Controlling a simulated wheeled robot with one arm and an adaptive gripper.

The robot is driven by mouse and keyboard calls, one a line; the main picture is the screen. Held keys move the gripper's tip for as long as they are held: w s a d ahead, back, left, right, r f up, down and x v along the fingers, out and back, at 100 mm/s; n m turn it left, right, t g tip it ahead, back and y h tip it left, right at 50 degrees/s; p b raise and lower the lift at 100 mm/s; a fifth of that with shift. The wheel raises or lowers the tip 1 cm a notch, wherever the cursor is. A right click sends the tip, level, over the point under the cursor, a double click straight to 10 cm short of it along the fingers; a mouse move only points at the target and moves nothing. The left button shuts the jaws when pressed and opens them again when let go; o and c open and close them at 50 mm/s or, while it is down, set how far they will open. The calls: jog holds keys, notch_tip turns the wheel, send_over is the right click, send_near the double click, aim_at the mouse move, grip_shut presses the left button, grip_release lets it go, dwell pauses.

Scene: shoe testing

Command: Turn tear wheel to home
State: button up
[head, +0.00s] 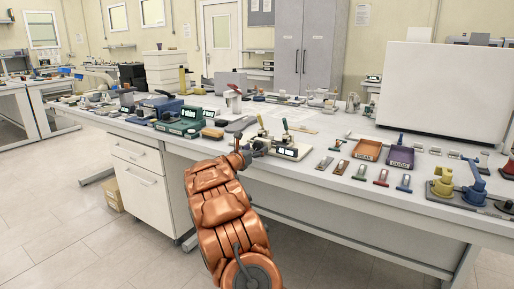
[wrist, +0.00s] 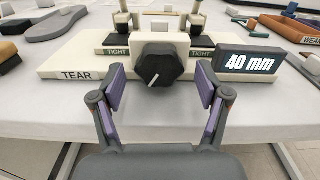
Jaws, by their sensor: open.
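The tear wheel is a black lobed knob (wrist: 160,66) with a white pointer line, on the front of a cream tear device (wrist: 80,66) labelled TEAR. Its pointer slants toward the lower left. A display (wrist: 250,64) to its right reads 40 mm. Behind the knob stand two clamps marked TIGHT. My gripper (wrist: 160,84) is open in the wrist view, with one purple-padded finger on each side of the knob and a visible gap to it. In the head view, my gripper (head: 246,151) is at the bench's front edge by the tear device (head: 288,150); its fingers are too small to read.
A grey sole (wrist: 67,22) lies left behind the device. An orange tray (head: 367,149) and a purple tray (head: 400,157) stand to the right, with several small coloured pieces in front. Green and blue devices (head: 180,122) stand to the left.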

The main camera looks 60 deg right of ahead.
jog(key=shift+d, duration=0.8)
jog(key=shift+c, duration=0.3)
jog(key=shift+w, duration=0.1)
jog(key=c, duration=1.1)
jog(key=n+b, duration=0.1)
jog(key=b, duration=0.4)
jog(key=shift+a+f, duration=0.1)
jog(key=shift+f, duration=0.1)
jog(key=n+b, duration=0.1)
jog(key=b, duration=0.3)
jog(key=shift+r, duration=0.2)
jog(key=shift+r+n+b, duration=0.2)
jog(key=shift+n+b, duration=0.15)
jog(key=shift+n, duration=0.75)
jog(key=shift+n+p, duration=0.75)
jog(key=shift+n, duration=0.25)
